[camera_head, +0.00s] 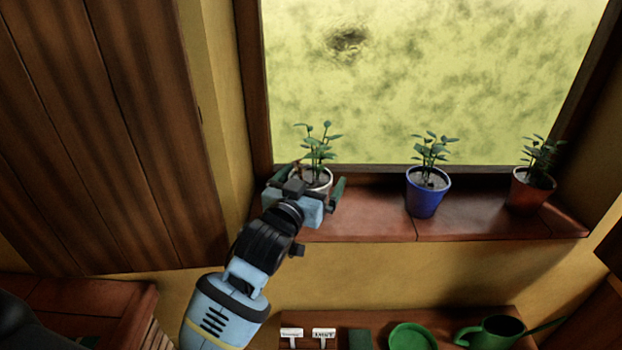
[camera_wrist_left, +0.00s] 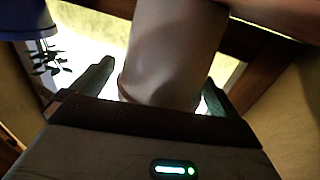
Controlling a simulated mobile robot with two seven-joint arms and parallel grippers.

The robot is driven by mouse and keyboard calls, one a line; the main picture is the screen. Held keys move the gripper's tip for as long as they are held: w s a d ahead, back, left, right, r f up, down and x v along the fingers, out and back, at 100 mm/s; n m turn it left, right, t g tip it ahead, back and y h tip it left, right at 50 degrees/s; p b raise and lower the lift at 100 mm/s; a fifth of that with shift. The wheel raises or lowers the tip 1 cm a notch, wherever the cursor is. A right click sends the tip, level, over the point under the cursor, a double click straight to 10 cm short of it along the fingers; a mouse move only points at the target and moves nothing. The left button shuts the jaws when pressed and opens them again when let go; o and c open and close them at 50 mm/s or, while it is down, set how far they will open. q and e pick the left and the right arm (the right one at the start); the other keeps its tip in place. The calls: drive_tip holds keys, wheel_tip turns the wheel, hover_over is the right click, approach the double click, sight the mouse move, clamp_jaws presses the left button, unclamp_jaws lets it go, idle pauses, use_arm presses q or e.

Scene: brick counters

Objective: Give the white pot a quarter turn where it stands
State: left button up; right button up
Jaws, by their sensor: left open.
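The white pot (camera_head: 325,178) stands upright on the window sill at the left end, with a leafy green plant (camera_head: 318,146) in it. My left gripper (camera_head: 312,178) is in front of it and hides most of the pot's body in the head view. In the left wrist view the pot (camera_wrist_left: 175,50) lies between the two fingers of my left gripper (camera_wrist_left: 155,88), which are apart. A gap shows beside the left-hand finger; I cannot tell whether the other finger touches. My right gripper is not in view.
A blue pot (camera_head: 428,197) and a terracotta pot (camera_head: 528,194) with plants stand farther right on the brick-red sill (camera_head: 375,222). The window frame (camera_head: 385,175) is close behind. Below are a green saucer (camera_head: 411,338), a watering can (camera_head: 495,333) and small white labels (camera_head: 323,333).

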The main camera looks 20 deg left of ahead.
use_arm(q)
drive_tip(key=s, duration=0.7)
drive_tip(key=shift+a, duration=0.35)
drive_tip(key=shift+s+r, duration=0.15)
drive_tip(key=shift+s, duration=0.25)
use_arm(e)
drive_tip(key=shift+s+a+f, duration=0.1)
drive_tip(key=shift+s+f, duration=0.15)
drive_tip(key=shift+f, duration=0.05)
use_arm(q)
drive_tip(key=shift+s, duration=0.1)
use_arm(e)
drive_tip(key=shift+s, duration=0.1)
